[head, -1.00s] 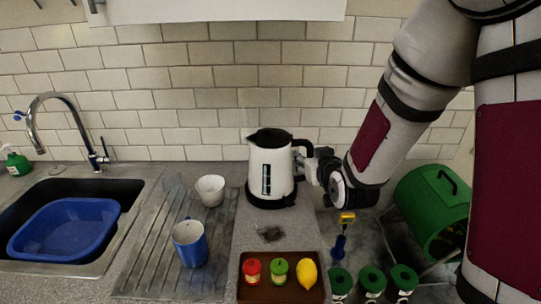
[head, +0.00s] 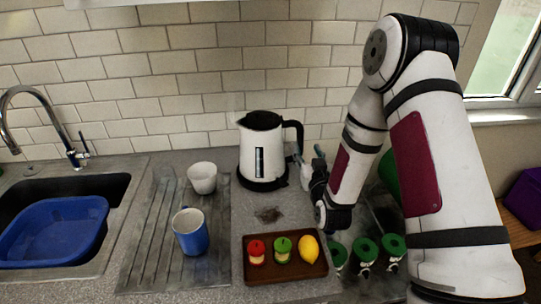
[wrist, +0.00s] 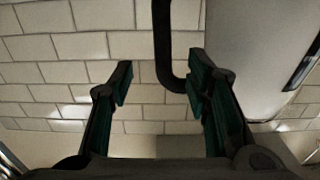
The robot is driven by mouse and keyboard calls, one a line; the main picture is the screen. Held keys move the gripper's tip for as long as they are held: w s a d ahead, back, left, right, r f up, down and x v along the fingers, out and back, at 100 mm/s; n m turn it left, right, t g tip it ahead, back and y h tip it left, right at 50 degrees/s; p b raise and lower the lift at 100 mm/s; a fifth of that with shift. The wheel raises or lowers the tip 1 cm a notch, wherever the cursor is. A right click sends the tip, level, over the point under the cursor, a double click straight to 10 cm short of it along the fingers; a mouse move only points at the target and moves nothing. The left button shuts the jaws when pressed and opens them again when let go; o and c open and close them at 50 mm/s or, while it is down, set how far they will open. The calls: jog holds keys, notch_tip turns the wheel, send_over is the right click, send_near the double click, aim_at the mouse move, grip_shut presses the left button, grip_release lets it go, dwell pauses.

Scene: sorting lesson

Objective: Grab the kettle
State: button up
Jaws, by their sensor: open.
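The kettle (head: 261,152) is white with a black lid, black base and black handle (head: 299,131). It stands upright on the grey counter against the tiled wall, handle to the right. My gripper (head: 304,166) is just right of the kettle in the head view, low beside the handle, its fingers small and partly hidden. In the wrist view my gripper (wrist: 160,84) is open and empty. The black handle (wrist: 163,45) shows between the two fingers, closer to the right one; whether it touches is unclear. The white kettle body (wrist: 255,60) fills the right side.
A wooden tray (head: 285,273) holds a red, a green and a yellow item in front. Green-topped jars (head: 366,249) stand at right, close under my arm. A white cup (head: 202,178), blue mug (head: 190,236) and sink with a blue basin (head: 52,232) are left.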

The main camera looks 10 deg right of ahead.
aim_at(301, 137)
jog(key=w, duration=0.3)
jog(key=shift+w+a+r+p, duration=0.1)
jog(key=shift+w+r, duration=0.05)
jog(key=shift+w, duration=0.7)
jog(key=shift+w+a+r+p, duration=0.1)
jog(key=shift+w+r, duration=0.05)
jog(key=shift+w, duration=0.75)
jog(key=shift+w+a+r+p, duration=0.1)
jog(key=shift+w+r, duration=0.05)
jog(key=shift+w, duration=0.7)
jog(key=shift+c, duration=0.3)
grip_shut()
